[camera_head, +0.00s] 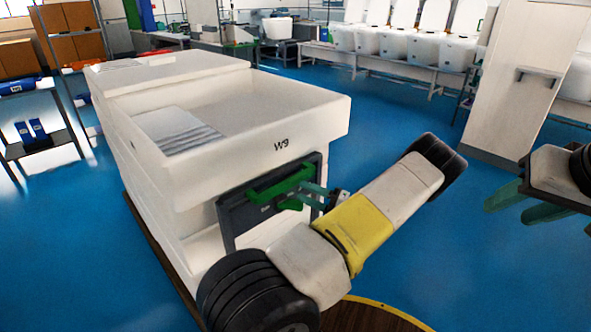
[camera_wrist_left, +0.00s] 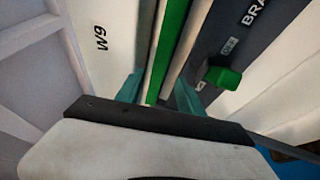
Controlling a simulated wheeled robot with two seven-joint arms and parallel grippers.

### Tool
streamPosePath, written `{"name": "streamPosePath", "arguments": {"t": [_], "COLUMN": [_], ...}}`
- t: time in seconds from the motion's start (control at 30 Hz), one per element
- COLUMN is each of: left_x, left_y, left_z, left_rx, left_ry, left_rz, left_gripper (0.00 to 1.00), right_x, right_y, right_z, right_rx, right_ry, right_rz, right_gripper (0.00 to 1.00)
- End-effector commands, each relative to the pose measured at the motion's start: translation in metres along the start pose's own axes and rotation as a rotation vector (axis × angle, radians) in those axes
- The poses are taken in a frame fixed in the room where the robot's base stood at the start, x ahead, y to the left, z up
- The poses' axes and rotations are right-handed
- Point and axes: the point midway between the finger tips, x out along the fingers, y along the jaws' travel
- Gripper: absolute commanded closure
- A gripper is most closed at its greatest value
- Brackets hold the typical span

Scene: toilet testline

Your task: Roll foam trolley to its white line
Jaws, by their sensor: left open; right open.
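The foam trolley (camera_head: 290,112), a big white tub marked W9, stands left of centre in the head view. Its front has a dark grey panel (camera_head: 236,218) with a green bar handle (camera_head: 283,183). My left gripper (camera_head: 312,192) is open at the handle. In the left wrist view the teal fingers (camera_wrist_left: 158,92) stand on either side of the green bar (camera_wrist_left: 170,45); I cannot tell if they touch it. A green knob (camera_wrist_left: 222,77) sits on the panel beside partly cut-off lettering, "BRA". My right gripper (camera_head: 530,203) is open and empty at the right edge. I see no white line.
Ribbed white sheets (camera_head: 180,130) lie in the tub. A shelf rack (camera_head: 45,147) with blue items stands to the left. White tanks (camera_head: 400,45) line a back bench, and a white pillar (camera_head: 520,80) stands right. Blue floor (camera_head: 385,115) is clear between.

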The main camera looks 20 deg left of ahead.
Motion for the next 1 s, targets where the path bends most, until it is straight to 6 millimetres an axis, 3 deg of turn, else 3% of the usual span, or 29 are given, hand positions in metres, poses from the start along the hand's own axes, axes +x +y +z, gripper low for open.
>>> {"name": "streamPosePath", "arguments": {"t": [0.5, 0.87, 1.0], "left_x": [0.07, 0.076, 0.076], "left_y": [0.0, 0.0, 0.0], "left_z": [0.0, 0.0, 0.0], "left_rx": [0.0, 0.0, 0.0], "left_ry": [0.001, 0.0, 0.0], "left_rz": [0.001, 0.0, 0.0], "left_gripper": [0.55, 0.55, 0.82], "right_x": [0.0, 0.0, 0.0], "right_y": [0.0, 0.0, 0.0], "right_z": [0.0, 0.0, 0.0], "right_rx": [0.0, 0.0, 0.0], "right_ry": [0.0, 0.0, 0.0], "right_rz": [0.0, 0.0, 0.0], "right_gripper": [0.55, 0.55, 0.55]}}
